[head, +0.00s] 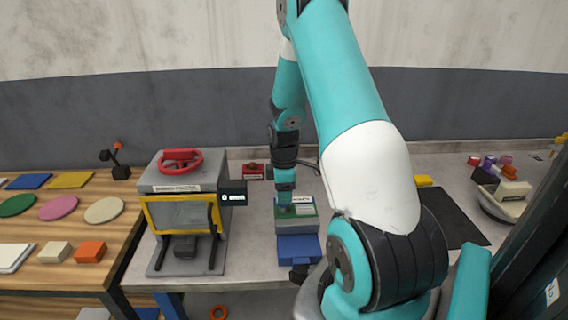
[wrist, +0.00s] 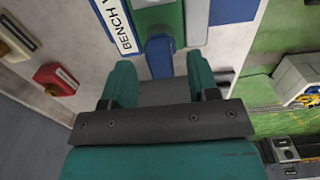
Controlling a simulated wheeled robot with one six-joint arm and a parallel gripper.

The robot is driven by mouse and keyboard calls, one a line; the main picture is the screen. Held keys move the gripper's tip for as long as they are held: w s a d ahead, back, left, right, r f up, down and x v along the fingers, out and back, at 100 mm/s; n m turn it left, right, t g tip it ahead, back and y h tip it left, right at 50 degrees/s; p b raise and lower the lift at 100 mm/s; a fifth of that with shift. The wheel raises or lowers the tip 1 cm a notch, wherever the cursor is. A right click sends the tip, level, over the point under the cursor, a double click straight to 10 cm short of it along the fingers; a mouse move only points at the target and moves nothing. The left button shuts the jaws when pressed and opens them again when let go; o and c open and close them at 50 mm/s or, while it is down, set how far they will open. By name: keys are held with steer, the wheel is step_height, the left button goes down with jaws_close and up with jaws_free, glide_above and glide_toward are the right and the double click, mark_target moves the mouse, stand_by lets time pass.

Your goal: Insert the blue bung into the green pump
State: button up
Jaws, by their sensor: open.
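My gripper (wrist: 160,68) is open, its two teal fingers pointing at a blue round-ended piece (wrist: 159,55) that lies between and just beyond the fingertips. This may be the blue bung; I cannot tell if the fingers touch it. I cannot make out a green pump for certain in either view.
A red box (head: 253,171) sits behind. A wooden table with coloured discs is far left.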

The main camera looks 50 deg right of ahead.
step_height(320, 180, up, 15)
steer(key=b, duration=0.2)
steer(key=shift+r+b, duration=0.15)
steer(key=shift+b, duration=0.2)
stand_by(0.8)
steer(key=a+r+t+y+b, duration=0.1)
steer(key=a+r, duration=0.1)
steer(key=a, duration=1.7)
steer(key=s+a+m+g+y+b, duration=0.1)
steer(key=s+a+y, duration=0.2)
steer(key=s+a, duration=1.2)
steer(key=a, duration=0.4)
steer(key=shift+s+a+r, duration=0.15)
steer(key=shift+a+r, duration=0.1)
steer(key=shift+r, duration=0.15)
steer(key=shift+c, duration=0.9)
steer(key=shift+d, duration=0.15)
steer(key=shift+c, duration=0.2)
